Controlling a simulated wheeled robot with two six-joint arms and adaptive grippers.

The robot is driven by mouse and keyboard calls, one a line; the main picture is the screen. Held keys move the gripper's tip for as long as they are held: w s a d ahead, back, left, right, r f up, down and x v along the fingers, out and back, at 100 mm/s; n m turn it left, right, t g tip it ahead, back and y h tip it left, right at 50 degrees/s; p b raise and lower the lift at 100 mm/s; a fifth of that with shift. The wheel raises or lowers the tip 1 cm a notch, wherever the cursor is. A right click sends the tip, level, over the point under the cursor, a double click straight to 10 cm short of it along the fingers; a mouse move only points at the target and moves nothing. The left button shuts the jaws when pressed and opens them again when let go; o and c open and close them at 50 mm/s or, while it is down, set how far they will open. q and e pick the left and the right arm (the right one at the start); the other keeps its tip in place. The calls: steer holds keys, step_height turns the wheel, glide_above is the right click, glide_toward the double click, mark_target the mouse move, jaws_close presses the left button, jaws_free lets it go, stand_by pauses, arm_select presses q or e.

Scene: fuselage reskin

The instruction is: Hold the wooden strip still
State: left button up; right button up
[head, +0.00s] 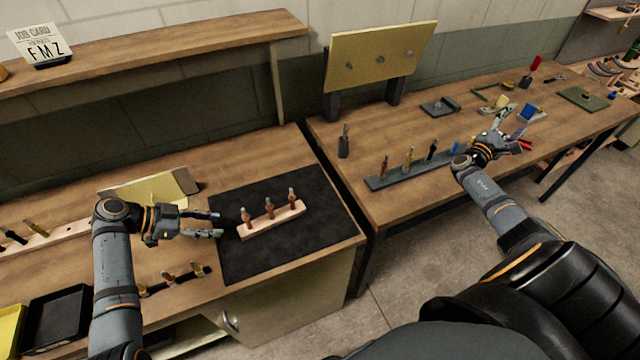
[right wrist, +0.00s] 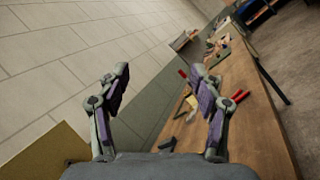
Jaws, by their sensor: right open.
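The wooden strip (head: 273,222) lies on a black mat (head: 318,198) in the head view, with three copper-coloured pins standing along it. My left gripper (head: 220,225) is just left of the strip's left end, its fingers apart and pointing toward it. Nothing shows between the fingers, and a small gap to the strip appears. My right gripper (head: 510,128) is open and empty above the right bench; its spread fingers also show in the right wrist view (right wrist: 165,105).
A dark rail with upright tools (head: 402,172) lies on the right bench below a yellow panel (head: 378,58) on posts. A black tray (head: 55,318) is at lower left. A gap separates the benches.

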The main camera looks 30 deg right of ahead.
step_height(320, 180, up, 17)
steer(key=w+a+m+g+h, duration=0.1)
steer(key=a+m+g+h, duration=0.1)
steer(key=m+g+h, duration=0.15)
arm_select(q)
steer(key=shift+s, duration=0.1)
arm_select(e)
steer(key=n+y, duration=1.3)
steer(key=y, duration=1.3)
glide_above(285, 212)
step_height(285, 212, down, 28)
steer(key=shift+m+t+h, duration=0.25)
step_height(285, 212, down, 10)
steer(key=shift+f, duration=0.2)
